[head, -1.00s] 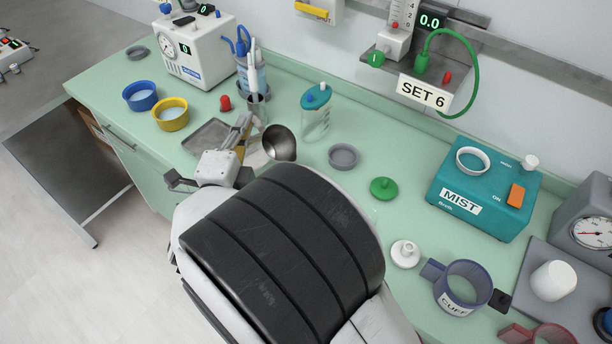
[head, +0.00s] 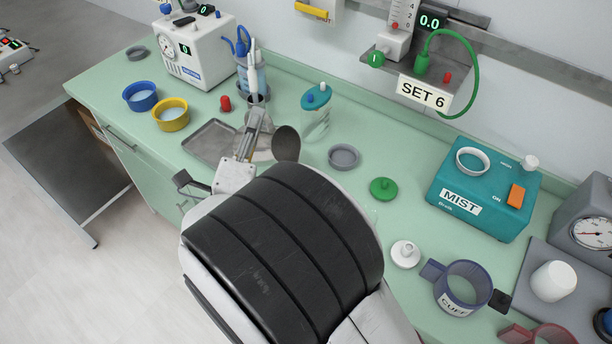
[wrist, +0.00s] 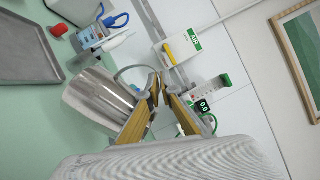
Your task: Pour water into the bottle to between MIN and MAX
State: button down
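My gripper (wrist: 155,95) has its fingers close together on the handle of a metal jug (wrist: 100,98), which hangs beside them. In the head view the jug's dark mouth (head: 286,144) is at the right of the gripper, and the jug looks tilted; its contents cannot be seen. No MIN or MAX marks are readable.
A metal tray (head: 209,140), yellow bowl (head: 171,120) and blue bowl (head: 140,104) lie to the left. A grey ring dish (head: 343,156), green lid (head: 383,189) and white lid (head: 404,254) lie right of the arm. The teal MIST box (head: 480,195) stands farther right.

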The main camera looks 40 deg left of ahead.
jog(key=shift+d+m, duration=0.3)
jog(key=shift+m, duration=0.2)
jog(key=shift+d+r+m+t+h+b, duration=0.2)
jog(key=shift+d+r+m+t, duration=0.05)
jog(key=shift+d+m+t, duration=0.3)
jog(key=shift+d+r+m+t+h+b, duration=0.25)
jog(key=shift+d+m+t, duration=0.15)
jog(key=shift+m, duration=0.25)
dwell(2.7)
jog(key=shift+y, duration=0.25)
jog(key=a+n, duration=0.1)
jog(key=a+f+n+g, duration=0.1)
jog(key=shift+n, duration=0.3)
jog(key=shift+a+r+n+g, duration=0.1)
jog(key=shift+a+n+g, duration=0.35)
jog(key=shift+n, duration=0.15)
jog(key=shift+a, duration=0.15)
